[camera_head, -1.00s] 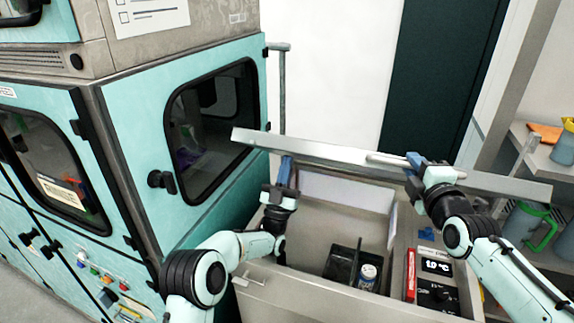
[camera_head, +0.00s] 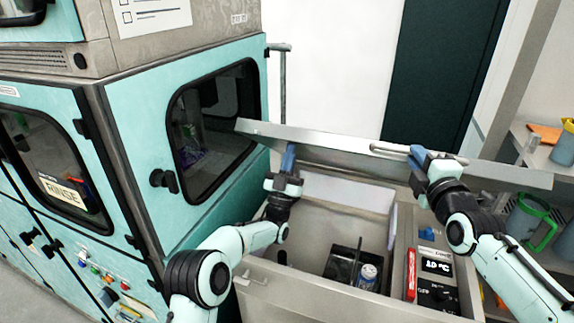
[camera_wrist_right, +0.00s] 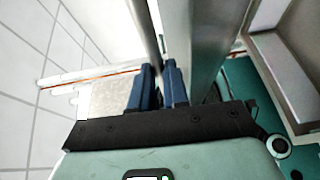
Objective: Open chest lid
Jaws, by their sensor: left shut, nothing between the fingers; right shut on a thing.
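The chest (camera_head: 330,300) stands in front of me in the head view, its grey lid (camera_head: 320,143) raised and tilted over the open inside. A light bar handle (camera_head: 395,148) runs along the lid. My right gripper (camera_head: 416,152) is shut on the handle; in the right wrist view its blue fingers (camera_wrist_right: 158,85) are close together beside the lid's metal edge (camera_wrist_right: 205,50), with the bar between or just behind them. My left gripper (camera_head: 289,155) is shut and empty, upright at the lid's underside near its left part. I cannot tell whether it touches the lid.
Inside the chest are a black tray (camera_head: 342,264) and a small can (camera_head: 368,274). A control panel with a display (camera_head: 437,267) is at the right. A teal machine (camera_head: 130,150) stands close on the left. Shelves with a green-handled jug (camera_head: 528,222) are at the right.

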